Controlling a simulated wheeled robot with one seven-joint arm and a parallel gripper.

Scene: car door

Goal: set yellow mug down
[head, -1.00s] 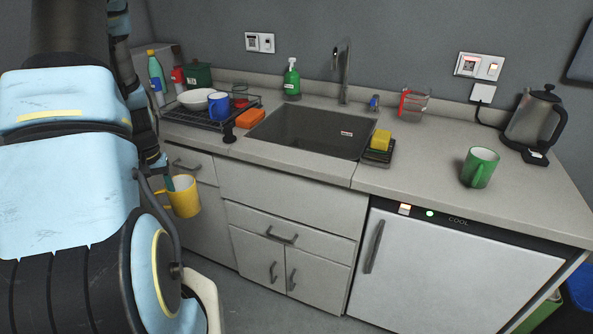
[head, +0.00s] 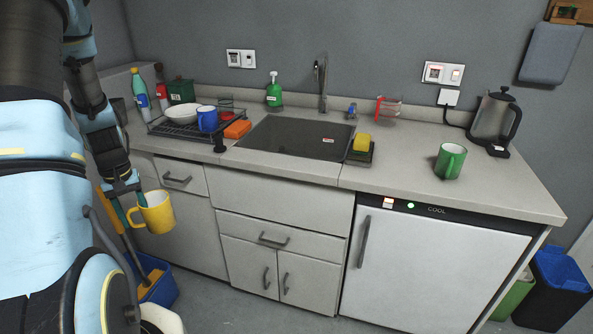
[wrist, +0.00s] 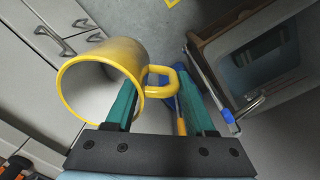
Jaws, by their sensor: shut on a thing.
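The yellow mug (head: 157,212) hangs in the air in front of the cabinets at the left, below counter height. My gripper (head: 139,203) is shut on its handle, with the cup body to the right of the fingers. In the wrist view the mug (wrist: 103,82) shows its open rim, and the handle lies between the two teal fingers of my gripper (wrist: 168,92). The mug's inside looks empty where it shows.
The counter (head: 400,165) has free room between the sponge (head: 362,143) and green mug (head: 450,161). A dish rack (head: 183,130) with a blue mug (head: 207,119) stands left of the sink (head: 290,137). A kettle (head: 492,120) stands far right. A blue bucket (head: 158,284) is on the floor.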

